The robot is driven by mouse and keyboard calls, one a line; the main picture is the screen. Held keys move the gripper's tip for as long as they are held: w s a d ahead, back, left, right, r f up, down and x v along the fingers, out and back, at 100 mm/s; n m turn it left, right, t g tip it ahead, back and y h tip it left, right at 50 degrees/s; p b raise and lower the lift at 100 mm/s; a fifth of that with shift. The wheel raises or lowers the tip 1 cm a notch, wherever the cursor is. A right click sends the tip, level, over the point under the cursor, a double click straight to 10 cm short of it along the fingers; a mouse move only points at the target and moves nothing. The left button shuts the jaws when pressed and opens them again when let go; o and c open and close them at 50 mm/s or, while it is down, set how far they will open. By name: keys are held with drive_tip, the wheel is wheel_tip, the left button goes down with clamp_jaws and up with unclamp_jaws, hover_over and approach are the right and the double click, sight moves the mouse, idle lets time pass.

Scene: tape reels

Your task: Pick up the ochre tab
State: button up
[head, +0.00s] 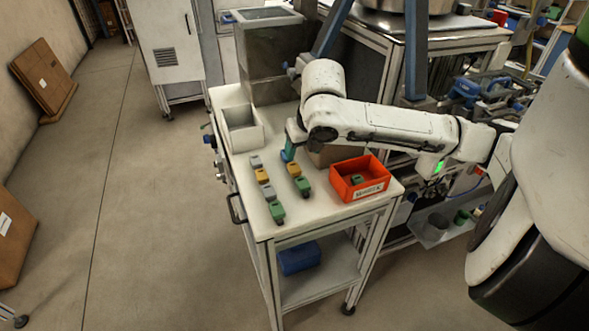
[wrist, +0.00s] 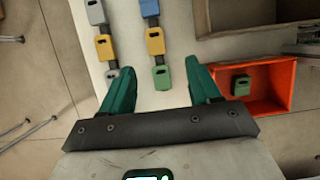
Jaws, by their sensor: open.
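Ochre tabs sit in two rows on the white cart top. One ochre tab (head: 294,169) is in the right row, between my gripper and a green tab (head: 303,185); the wrist view shows it (wrist: 155,41) above the green tab (wrist: 162,77). Another ochre tab (head: 262,175) is in the left row, also seen in the wrist view (wrist: 105,47), with grey tabs beside it. My gripper (wrist: 160,75) is open and empty, its teal fingers spread either side of the right row. In the head view my gripper (head: 288,155) is at the row's far end.
A red-orange tray (head: 346,190) holding a green tab (wrist: 241,85) stands right of the rows. A cardboard box (wrist: 230,14) is behind it, partly hidden by my arm in the head view. A white bin (head: 257,137) stands at the back left of the cart.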

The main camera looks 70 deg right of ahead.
sight(294, 167)
drive_tip(key=x, duration=0.3)
drive_tip(key=p+x, duration=0.1)
drive_tip(key=x, duration=0.5)
drive_tip(key=shift+w+a+r, duration=0.1)
drive_tip(key=shift+w+a, duration=0.05)
drive_tip(key=shift+w, duration=0.25)
drive_tip(key=c, duration=1.1)
drive_tip(key=shift+r, duration=0.1)
drive_tip(key=shift+r, duration=0.4)
wheel_tip(294, 167, up, 2)
drive_tip(key=shift+r+b, duration=0.2)
drive_tip(key=shift+b, duration=0.2)
drive_tip(key=s+a+r+p, duration=0.2)
drive_tip(key=s+r, duration=0.1)
drive_tip(key=s, duration=0.1)
drive_tip(key=s+a+r+p, duration=0.2)
drive_tip(key=s+r+p, duration=0.1)
drive_tip(key=s, duration=0.1)
drive_tip(key=s+a+r+p, duration=0.2)
drive_tip(key=s+r, duration=0.1)
drive_tip(key=s, duration=0.1)
drive_tip(key=shift+s+a+r+p, duration=0.15)
drive_tip(key=shift+a+r+p, duration=0.1)
drive_tip(key=shift+r+p, duration=0.15)
